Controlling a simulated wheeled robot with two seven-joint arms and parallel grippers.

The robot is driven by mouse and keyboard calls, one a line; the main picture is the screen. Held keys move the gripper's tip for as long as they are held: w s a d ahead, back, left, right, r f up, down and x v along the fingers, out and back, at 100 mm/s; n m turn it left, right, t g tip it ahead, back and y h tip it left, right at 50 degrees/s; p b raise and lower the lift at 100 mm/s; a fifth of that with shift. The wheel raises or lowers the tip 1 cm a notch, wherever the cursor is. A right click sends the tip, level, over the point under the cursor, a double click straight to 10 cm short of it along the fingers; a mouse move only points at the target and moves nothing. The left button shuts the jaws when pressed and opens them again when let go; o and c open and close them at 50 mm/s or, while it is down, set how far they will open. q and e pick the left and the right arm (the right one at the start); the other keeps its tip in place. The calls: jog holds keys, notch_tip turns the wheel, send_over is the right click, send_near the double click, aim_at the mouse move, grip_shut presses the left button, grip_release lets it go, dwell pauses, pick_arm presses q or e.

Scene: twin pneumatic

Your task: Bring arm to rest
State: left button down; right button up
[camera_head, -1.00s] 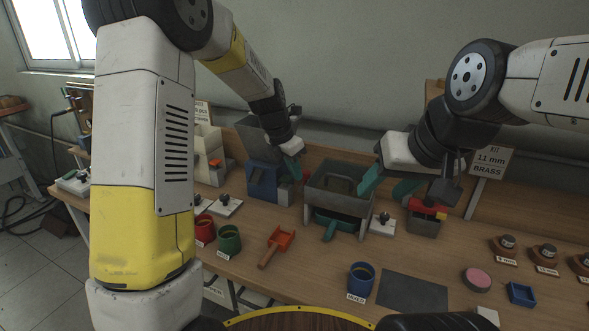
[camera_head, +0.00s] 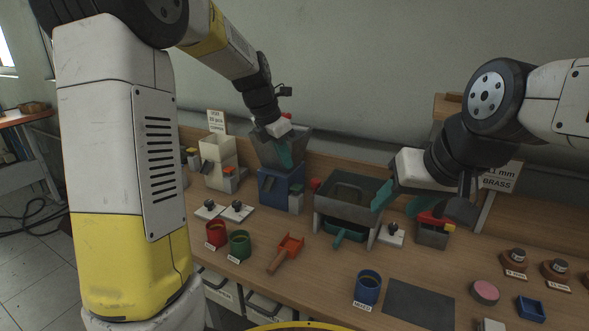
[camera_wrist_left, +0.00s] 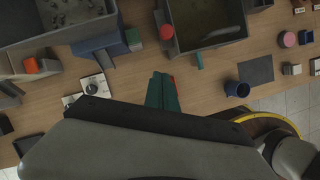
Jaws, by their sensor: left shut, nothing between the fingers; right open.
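My left gripper (camera_head: 285,153) has its teal fingers pressed together and empty. In the head view it hangs in front of the grey hopper (camera_head: 298,138) on the blue stand (camera_head: 270,187).
A small grey box (camera_head: 432,236) with a red and yellow item stands below my right gripper. Red (camera_head: 216,233), green (camera_head: 240,245) and blue (camera_head: 368,287) cups and an orange scoop (camera_head: 286,252) stand on the front of the table. A dark mat (camera_head: 418,304) lies bare.

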pick_arm(q)
jog(key=s+a+r+m+t, duration=0.1)
jog(key=s+a+r+m, duration=0.15)
jog(key=s+m, duration=0.45)
jog(key=s+a+r+m+t, duration=0.1)
jog(key=s+a+r+m, duration=0.1)
jog(key=s+r+m, duration=0.35)
jog(key=s+a+f+m+t+y, duration=0.1)
jog(key=s+a+f+m, duration=0.1)
jog(key=s+m, duration=1.2)
jog(key=shift+f+t, duration=0.3)
jog(key=shift+f, duration=0.3)
